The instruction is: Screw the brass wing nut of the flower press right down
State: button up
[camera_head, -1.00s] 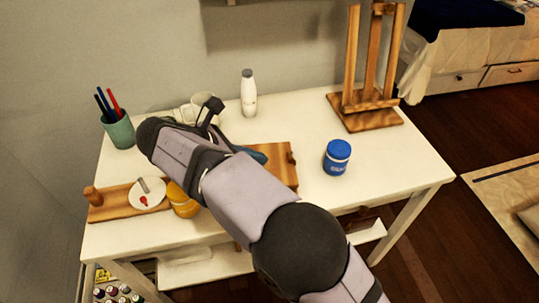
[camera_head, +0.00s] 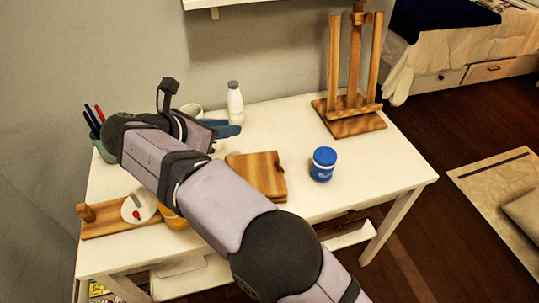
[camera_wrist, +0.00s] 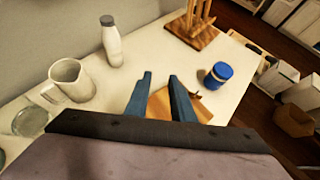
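The flower press appears to be the square wooden block (camera_head: 262,180) lying flat mid-table. It also shows beyond my fingers in the wrist view (camera_wrist: 160,106). A small dark shape sits at its right edge; I cannot make out a brass wing nut in either view. My gripper (camera_wrist: 160,88) has two blue fingers standing apart, with nothing seen between them. In the head view my gripper (camera_head: 222,128) is behind and left of the block, apart from it. My arm hides part of the table left of the block.
A blue-lidded jar (camera_head: 322,164) stands right of the block. A wooden board (camera_head: 105,230) and a yellow jar (camera_head: 172,218) are front left. The front right is clear.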

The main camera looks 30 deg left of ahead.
jog(key=w+a+r+n+y+p, duration=0.4)
jog(key=w+a+r+n+y, duration=0.25)
jog(key=n, duration=0.45)
jog(key=w+a+r+n+y+p, duration=0.4)
jog(key=a+r+n+y, duration=0.25)
jog(key=a+n, duration=0.35)
jog(key=n+g+h+p, duration=1.1)
jog(key=n, duration=1.8)
send_over(279, 165)
notch_tip(279, 165, down, 16)
jog(key=shift+f, duration=0.1)
jog(key=shift+d, duration=0.15)
jog(key=shift+f+p, duration=1.15)
jog(key=shift+f, duration=2.55)
grip_shut()
